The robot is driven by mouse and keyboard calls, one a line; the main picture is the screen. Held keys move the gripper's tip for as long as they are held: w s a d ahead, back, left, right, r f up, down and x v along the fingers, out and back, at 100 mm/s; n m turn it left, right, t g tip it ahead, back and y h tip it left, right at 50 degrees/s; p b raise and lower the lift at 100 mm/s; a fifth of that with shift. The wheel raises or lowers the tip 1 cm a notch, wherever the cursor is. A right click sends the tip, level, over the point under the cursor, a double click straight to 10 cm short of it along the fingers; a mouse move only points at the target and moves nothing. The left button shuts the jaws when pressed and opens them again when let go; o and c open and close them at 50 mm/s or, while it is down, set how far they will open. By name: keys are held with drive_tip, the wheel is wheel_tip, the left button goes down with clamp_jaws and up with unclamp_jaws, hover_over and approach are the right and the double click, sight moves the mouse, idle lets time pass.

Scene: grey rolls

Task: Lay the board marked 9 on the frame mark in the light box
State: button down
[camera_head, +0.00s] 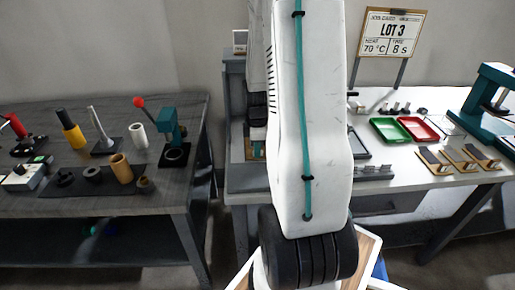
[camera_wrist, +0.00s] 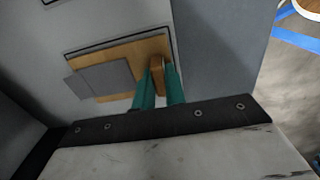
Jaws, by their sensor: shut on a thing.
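My gripper (camera_wrist: 159,72) shows in the wrist view, its two teal fingers shut on the upright wooden grip of a board. The board (camera_wrist: 150,46) is orange-brown wood with a grey square plate on it; no number can be read on it. It is over a pale floor inside a grey-walled box (camera_wrist: 225,50). A dark frame line (camera_wrist: 118,39) runs along the board's far and right edges; the rest is hidden under the board. I cannot tell whether the board touches the floor. In the head view my arm covers most of the box (camera_head: 236,100).
The white bench holds a green tray (camera_head: 390,130), a red tray (camera_head: 418,129) and several small wooden boards (camera_head: 458,159) at right. A teal press (camera_head: 490,100) stands beyond them. The dark left table (camera_head: 120,195) carries rolls and tools.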

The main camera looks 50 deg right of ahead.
drive_tip(key=shift+f, duration=0.15)
drive_tip(key=c, duration=1.5)
unclamp_jaws()
drive_tip(key=shift+o, duration=0.2)
wheel_tip(320, 180, up, 12)
drive_tip(key=a+r+m, duration=0.1)
drive_tip(key=a+r, duration=0.5)
drive_tip(key=a, duration=0.3)
drive_tip(key=s+a+r+m, duration=0.3)
drive_tip(key=s+a, duration=0.3)
drive_tip(key=a, duration=0.4)
drive_tip(key=s+a+r+m+t, duration=0.1)
drive_tip(key=s+a+r+m, duration=0.2)
drive_tip(key=s+a, duration=0.3)
drive_tip(key=shift+s+a+m, duration=0.3)
drive_tip(key=shift+a+m, duration=0.2)
drive_tip(key=shift+a, duration=2.05)
